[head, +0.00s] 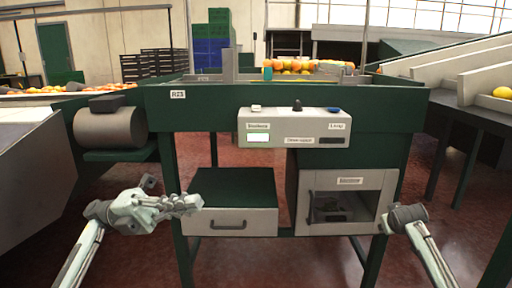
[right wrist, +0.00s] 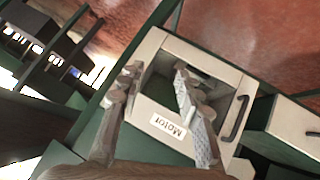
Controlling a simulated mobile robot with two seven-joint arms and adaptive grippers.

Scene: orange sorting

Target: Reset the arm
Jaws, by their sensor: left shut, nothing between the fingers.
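My left gripper (head: 188,204) is at the left in the head view, in front of the workstation and beside the closed drawer unit (head: 232,222). It is shut and empty. My right arm comes in from the right in the head view, its end beside the motor cabinet; its fingers are not clear there. In the right wrist view my right gripper (right wrist: 157,70) has its two fingers apart with nothing between them. Behind them is the light-framed motor cabinet (right wrist: 153,44), labelled "Motor". The cabinet also shows in the head view (head: 383,184), with a window-like front.
The green workstation (head: 200,110) carries a control box (head: 245,130) with buttons. Oranges and apples (head: 290,65) lie on top at the back. A grey roller (head: 110,128) is at the left, and sloping chutes (head: 450,68) are at the right. Red floor is clear below.

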